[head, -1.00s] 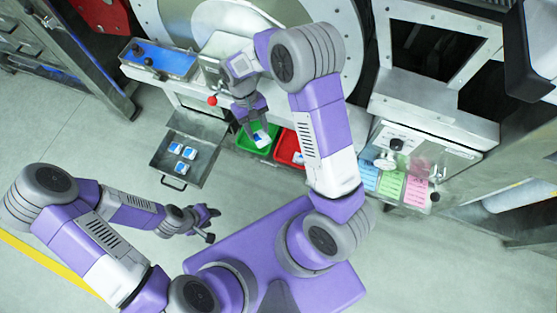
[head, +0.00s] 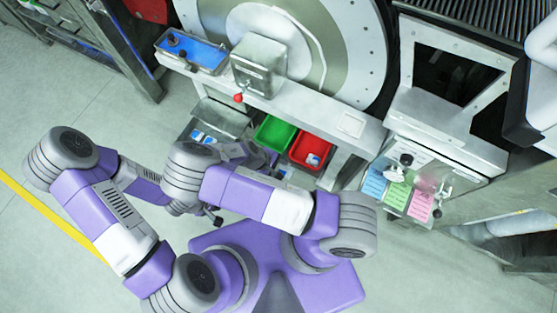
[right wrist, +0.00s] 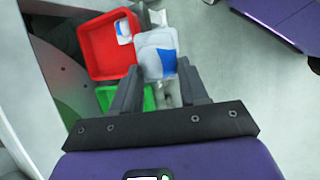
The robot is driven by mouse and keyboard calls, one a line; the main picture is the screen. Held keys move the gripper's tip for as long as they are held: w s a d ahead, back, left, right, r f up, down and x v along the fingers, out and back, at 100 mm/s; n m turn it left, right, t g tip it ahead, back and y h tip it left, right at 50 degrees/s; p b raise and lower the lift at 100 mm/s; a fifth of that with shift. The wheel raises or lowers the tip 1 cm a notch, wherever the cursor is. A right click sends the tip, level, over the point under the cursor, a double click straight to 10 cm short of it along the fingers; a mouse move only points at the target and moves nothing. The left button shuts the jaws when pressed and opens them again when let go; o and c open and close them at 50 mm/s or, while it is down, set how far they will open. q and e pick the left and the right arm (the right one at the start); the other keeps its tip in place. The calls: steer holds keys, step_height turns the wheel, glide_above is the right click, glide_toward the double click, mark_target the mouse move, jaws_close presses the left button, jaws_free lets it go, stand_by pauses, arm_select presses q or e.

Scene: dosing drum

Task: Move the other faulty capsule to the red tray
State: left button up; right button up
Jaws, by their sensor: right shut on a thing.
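The red tray (head: 325,144) stands right of the green tray (head: 268,127) under the machine. A white and blue capsule lies in the red tray (head: 314,160); it also shows in the right wrist view (right wrist: 123,29). My right gripper (head: 272,164) is in front of the trays. In the right wrist view my right gripper (right wrist: 160,82) is shut on a white capsule with a blue patch (right wrist: 160,48), beside the red tray (right wrist: 86,48). The green tray's visible part looks empty. My left gripper (head: 213,218) is mostly hidden behind my right arm.
A metal drawer (head: 186,131) with white and blue capsules is left of the trays, partly covered by my right arm. Blue, green and pink cards (head: 397,195) are at the right.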

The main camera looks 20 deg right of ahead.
steer(key=shift+w+d+f+b, duration=1.15)
steer(key=shift+w+d+b, duration=0.25)
steer(key=shift+d, duration=0.25)
steer(key=shift+w+d+f+b, duration=1.1)
steer(key=shift+w+d+b, duration=0.3)
steer(key=shift+d, duration=0.25)
steer(key=shift+w+d+f+b, duration=1.2)
steer(key=shift+w+d, duration=0.25)
steer(key=shift+d, duration=0.2)
steer(key=o, duration=0.7)
steer(key=p+v, duration=0.2)
steer(key=v, duration=0.5)
steer(key=shift+a+r+p, duration=0.1)
steer(key=shift+r+p, duration=0.25)
steer(key=shift+p, duration=0.05)
